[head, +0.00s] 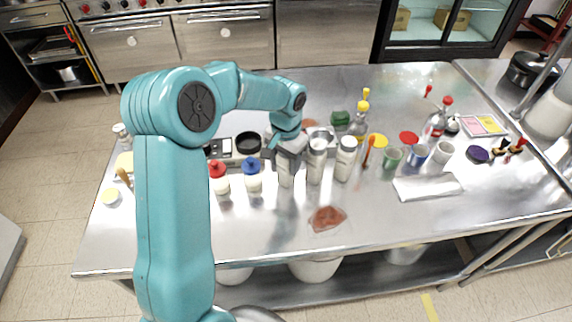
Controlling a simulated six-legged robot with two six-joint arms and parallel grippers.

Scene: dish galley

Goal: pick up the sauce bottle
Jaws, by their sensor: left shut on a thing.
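My left gripper (287,147) comes down from above near the middle of the table and is shut on a pale bottle, which I take to be the sauce bottle (286,178). The gripper hides the bottle's top. Only its whitish lower body shows, upright. I cannot tell whether its base touches the table. A squeeze bottle with a blue cap (253,180) stands just to the left, and one with a red cap (221,184) stands further left. My right gripper is not in view.
Two pale shakers (316,166) (346,163) stand close on the right. A yellow-capped bottle (360,122), cups (392,158) and a red-capped bottle (436,122) are further right. A reddish piece (327,218) lies in front. The steel table's (270,225) front is mostly clear.

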